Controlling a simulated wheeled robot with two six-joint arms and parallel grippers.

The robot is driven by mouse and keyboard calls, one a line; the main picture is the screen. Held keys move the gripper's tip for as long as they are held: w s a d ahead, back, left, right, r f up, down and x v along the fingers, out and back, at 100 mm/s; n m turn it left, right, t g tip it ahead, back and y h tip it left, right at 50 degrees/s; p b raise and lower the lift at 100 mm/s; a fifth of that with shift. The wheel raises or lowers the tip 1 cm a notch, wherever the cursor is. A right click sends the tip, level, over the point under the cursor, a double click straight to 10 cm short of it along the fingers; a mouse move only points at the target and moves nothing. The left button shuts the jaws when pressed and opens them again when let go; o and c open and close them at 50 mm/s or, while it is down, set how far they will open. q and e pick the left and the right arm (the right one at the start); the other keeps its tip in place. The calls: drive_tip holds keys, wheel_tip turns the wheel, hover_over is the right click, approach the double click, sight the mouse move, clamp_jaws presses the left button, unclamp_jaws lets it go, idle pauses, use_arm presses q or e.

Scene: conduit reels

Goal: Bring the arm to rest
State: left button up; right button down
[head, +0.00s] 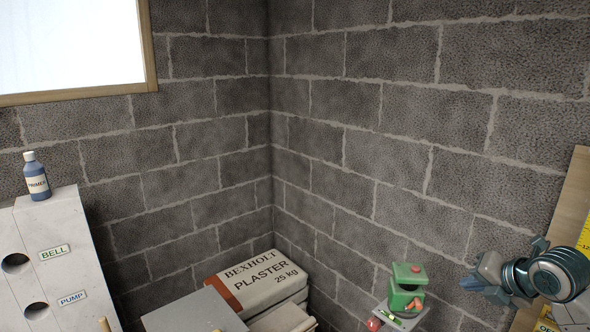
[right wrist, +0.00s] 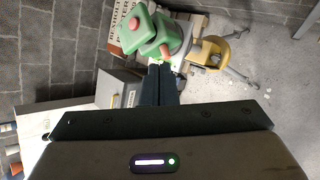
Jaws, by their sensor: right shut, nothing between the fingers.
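My right gripper (head: 480,284) is at the lower right of the head view, in front of the block wall. Its fingers (right wrist: 158,84) show as dark shapes in the middle of the right wrist view, close together and with nothing between them. My left gripper is in neither view.
A green device with red parts (head: 408,284) stands left of my right gripper; it also shows in the wrist view (right wrist: 140,42), near a yellow tool (right wrist: 214,50). A plaster bag (head: 258,280), a grey panel labelled BELL and PUMP (head: 50,225) and a primer bottle (head: 37,180) stand further left.

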drive_tip(key=w+d+f+m+h+b, duration=0.15)
drive_tip(key=f+m, duration=0.25)
drive_tip(key=f, duration=0.5)
drive_tip(key=w+d+f+m+g+b, duration=0.1)
drive_tip(key=d+f+m, duration=0.15)
drive_tip(key=f, duration=0.75)
drive_tip(key=w+d+f+m+b, duration=0.1)
drive_tip(key=w+d+f+m, duration=0.1)
drive_tip(key=f+m, duration=0.5)
drive_tip(key=s+d+f+m+g+h+b, duration=0.15)
drive_tip(key=s+f, duration=0.25)
drive_tip(key=f, duration=1)
drive_tip(key=s+a+f+m+b, duration=0.1)
drive_tip(key=s+f+m, duration=0.3)
drive_tip(key=f, duration=0.9)
drive_tip(key=s+a+f+m+g+b, duration=0.1)
drive_tip(key=s+f+m+g+b, duration=0.15)
drive_tip(key=s+f, duration=1.1)
drive_tip(key=s+a+f+m+g, duration=0.1)
drive_tip(key=s+a+f+m, duration=0.1)
drive_tip(key=s+f, duration=0.4)
drive_tip(key=s+a+f+m+b, duration=0.1)
drive_tip(key=s+a+f, duration=0.4)
drive_tip(key=s, duration=1)
drive_tip(key=s+a+f+m+g+b, duration=0.1)
drive_tip(key=s+a+f+m, duration=0.2)
drive_tip(key=s+f, duration=0.6)
drive_tip(key=shift+s+a+f+m+g+h, duration=0.25)
drive_tip(key=shift+s+a+m+g+h, duration=0.1)
drive_tip(key=shift+s+a, duration=0.45)
